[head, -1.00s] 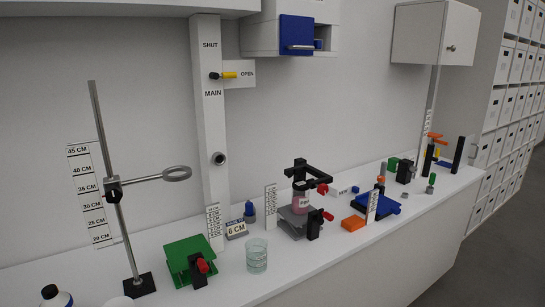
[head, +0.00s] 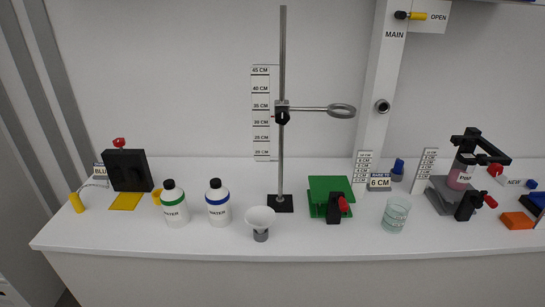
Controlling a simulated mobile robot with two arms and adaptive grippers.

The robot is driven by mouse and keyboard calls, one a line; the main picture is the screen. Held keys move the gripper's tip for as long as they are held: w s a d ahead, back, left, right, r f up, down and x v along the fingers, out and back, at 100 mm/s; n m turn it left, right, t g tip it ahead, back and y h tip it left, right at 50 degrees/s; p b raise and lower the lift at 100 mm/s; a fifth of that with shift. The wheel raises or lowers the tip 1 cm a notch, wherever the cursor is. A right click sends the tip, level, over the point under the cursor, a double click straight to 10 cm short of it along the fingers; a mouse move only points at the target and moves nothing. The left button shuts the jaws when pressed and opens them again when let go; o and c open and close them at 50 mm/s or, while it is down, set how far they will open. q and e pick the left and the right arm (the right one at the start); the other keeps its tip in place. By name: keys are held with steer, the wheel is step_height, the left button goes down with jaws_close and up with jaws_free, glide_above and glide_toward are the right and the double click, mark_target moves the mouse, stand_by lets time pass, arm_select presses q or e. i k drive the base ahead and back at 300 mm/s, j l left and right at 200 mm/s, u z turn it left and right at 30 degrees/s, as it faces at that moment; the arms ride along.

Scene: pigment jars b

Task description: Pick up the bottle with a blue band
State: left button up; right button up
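The bottle with a blue band (head: 218,205) stands upright on the white bench, left of the ring stand. It is white with a black cap and the word WATER on it. A similar white bottle with a green band (head: 174,206) stands just to its left, a small gap apart. Neither of my grippers shows in the head view.
A white funnel (head: 261,220) stands right of the blue-banded bottle. Behind it is the ring stand (head: 282,150) with its ring. A green platform (head: 331,190), a beaker (head: 396,213) and a black block (head: 128,170) are also on the bench (head: 300,245).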

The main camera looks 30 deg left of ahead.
mark_target(217, 196)
steer(key=u, duration=1.35)
